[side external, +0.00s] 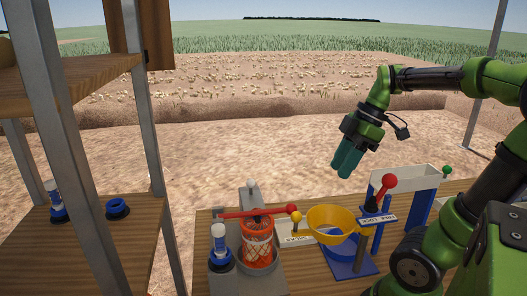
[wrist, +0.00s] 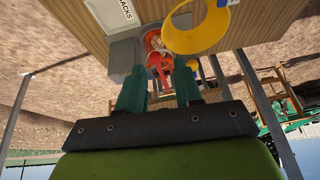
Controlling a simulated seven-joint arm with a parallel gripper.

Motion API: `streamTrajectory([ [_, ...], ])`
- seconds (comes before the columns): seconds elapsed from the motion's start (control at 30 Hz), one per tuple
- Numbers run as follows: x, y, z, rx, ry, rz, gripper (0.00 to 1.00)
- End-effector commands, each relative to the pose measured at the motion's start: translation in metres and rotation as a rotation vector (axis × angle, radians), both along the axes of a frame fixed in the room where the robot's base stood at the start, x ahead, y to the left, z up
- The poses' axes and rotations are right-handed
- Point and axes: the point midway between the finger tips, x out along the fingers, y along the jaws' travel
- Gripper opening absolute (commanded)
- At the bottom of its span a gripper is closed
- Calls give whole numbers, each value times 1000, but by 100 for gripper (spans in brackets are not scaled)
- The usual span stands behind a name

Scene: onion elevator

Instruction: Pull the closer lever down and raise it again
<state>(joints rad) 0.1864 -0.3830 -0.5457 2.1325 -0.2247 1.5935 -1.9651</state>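Several ball-ended levers show in the side view; I cannot tell which is the closer lever. One red-ball lever (side external: 389,183) stands tilted on a dark mount by a label ending in "LOCK". A long red lever (side external: 258,213) lies nearly level above an orange net bag (side external: 258,243). A smaller yellow-ball lever (side external: 296,218) is beside its end. My gripper (side external: 343,172) hangs in the air above and left of the upright red-ball lever, touching nothing. In the wrist view my gripper (wrist: 160,68) has its two teal fingers apart, with nothing held between them.
A yellow funnel (side external: 334,222) stands on a blue frame in the table's middle. A white bin (side external: 405,182) on blue supports has a green-ball lever (side external: 447,171). A wooden shelf (side external: 85,240) at left holds blue-based items. The air around my gripper is clear.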

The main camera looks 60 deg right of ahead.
Motion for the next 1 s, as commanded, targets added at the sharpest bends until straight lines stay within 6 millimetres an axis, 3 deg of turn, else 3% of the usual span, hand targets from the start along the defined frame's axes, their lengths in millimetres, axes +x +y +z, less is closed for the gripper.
streamTrajectory([
  [0.03,4,2,-11,47,62,-21,43],
  [0.1,12,8,-26,137,142,-49,54],
  [0.3,35,19,-72,506,308,-153,54],
  [0.5,56,16,-103,901,345,-267,54],
  [0.8,65,0,-121,1287,374,-426,54],
  [1.0,64,4,-124,1350,437,-473,54],
])
